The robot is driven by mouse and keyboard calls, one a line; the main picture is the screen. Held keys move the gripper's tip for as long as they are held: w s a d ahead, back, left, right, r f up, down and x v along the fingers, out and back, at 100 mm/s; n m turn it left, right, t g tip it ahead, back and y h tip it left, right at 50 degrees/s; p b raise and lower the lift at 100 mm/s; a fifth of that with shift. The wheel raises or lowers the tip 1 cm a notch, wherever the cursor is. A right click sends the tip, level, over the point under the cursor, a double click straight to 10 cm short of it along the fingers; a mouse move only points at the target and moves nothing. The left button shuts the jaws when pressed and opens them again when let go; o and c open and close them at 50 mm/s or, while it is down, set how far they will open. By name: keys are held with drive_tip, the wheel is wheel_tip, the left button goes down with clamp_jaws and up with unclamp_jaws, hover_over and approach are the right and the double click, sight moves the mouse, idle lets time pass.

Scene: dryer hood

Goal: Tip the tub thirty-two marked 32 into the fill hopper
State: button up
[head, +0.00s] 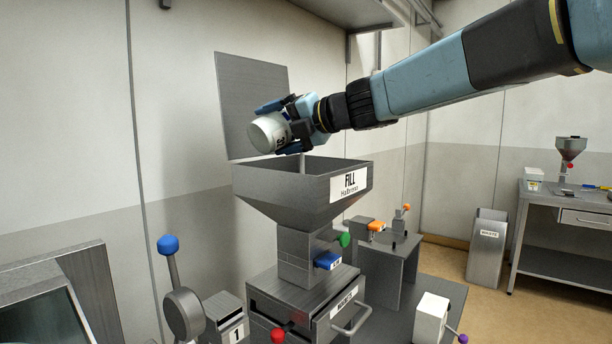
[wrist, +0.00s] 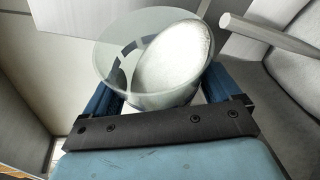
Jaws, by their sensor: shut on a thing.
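The white tub (head: 268,133) is held tilted above the fill hopper (head: 268,186); part of a dark marking shows on its side, mostly hidden by my gripper. My gripper (head: 279,128) is shut on the tub. In the wrist view the tub (wrist: 117,65) sits between the blue fingers; its rim looks clear and a pale, grainy mass lies sloped inside. The hopper is a grey metal funnel with an open top, labelled FILL (head: 349,184). I cannot see whether anything lies in the hopper.
A grey raised lid (head: 250,95) stands behind the hopper, close to the tub. Below are a blue-handled valve (head: 327,260) and a drawer. A blue-knobbed lever (head: 169,246) stands at left. A waste bin (head: 487,247) and a bench (head: 570,210) are at right.

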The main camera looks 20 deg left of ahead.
drive_tip(key=shift+w+d+r+m, duration=0.1)
drive_tip(key=shift+r+m, duration=0.25)
drive_tip(key=shift+m, duration=0.05)
idle(0.5)
drive_tip(key=shift+w+d+f+m+g+y+p, duration=0.35)
drive_tip(key=shift+w+d+m+y, duration=0.1)
drive_tip(key=shift+w+m+y, duration=0.2)
idle(0.8)
drive_tip(key=shift+w+d+f+m+y, duration=0.15)
drive_tip(key=shift+w+f+m+y, duration=0.15)
drive_tip(key=shift+m, duration=0.45)
idle(0.6)
drive_tip(key=shift+w+d+r+m+y+p, duration=0.25)
drive_tip(key=shift+w+r+m+y, duration=0.15)
drive_tip(key=shift+m, duration=0.55)
drive_tip(key=shift+w+d+r+m+y+p, duration=0.25)
drive_tip(key=shift+m+y, duration=0.1)
drive_tip(key=shift+m, duration=0.6)
idle(1.3)
drive_tip(key=shift+s+a+f+n+h, duration=0.25)
drive_tip(key=shift+s+n+h, duration=0.1)
drive_tip(key=shift+n, duration=0.35)
drive_tip(key=shift+s+a+f+n+h, duration=0.2)
drive_tip(key=shift+s+n+h, duration=0.05)
drive_tip(key=shift+n, duration=0.35)
drive_tip(key=shift+s+a+f+n+h, duration=0.15)
drive_tip(key=shift+s+f+n+h, duration=0.1)
drive_tip(key=shift+n, duration=0.35)
drive_tip(key=shift+r+n, duration=0.2)
drive_tip(key=shift+n, duration=0.1)
